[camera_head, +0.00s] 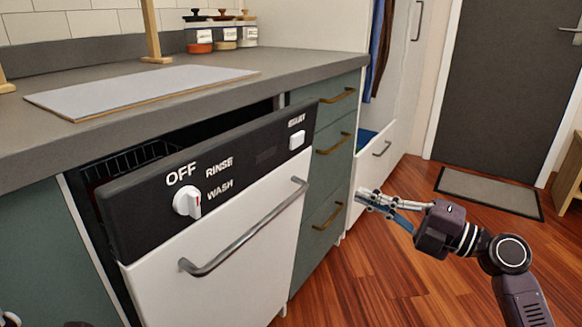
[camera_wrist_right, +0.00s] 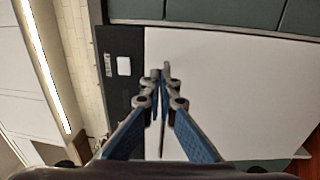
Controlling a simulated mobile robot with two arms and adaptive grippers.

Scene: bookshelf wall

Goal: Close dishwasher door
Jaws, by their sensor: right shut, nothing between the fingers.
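The dishwasher door (camera_head: 240,262) is partly open, its top edge tilted out from the counter front. It has a black control panel (camera_head: 250,158), a white dial (camera_head: 187,203) and a metal bar handle (camera_head: 245,235). A dark gap and part of a rack (camera_head: 130,160) show behind it. My right gripper (camera_head: 365,196) is shut and empty, to the right of the door and apart from it in the head view. In the wrist view the shut fingers (camera_wrist_right: 161,76) appear in front of the white door panel (camera_wrist_right: 230,90).
The grey counter (camera_head: 285,68) runs above the dishwasher and holds a white board (camera_head: 140,90) and several jars. Green drawers (camera_head: 330,160) with brass handles stand right of the door. The wooden floor (camera_head: 370,275) is clear, with a mat (camera_head: 490,190) by the dark door.

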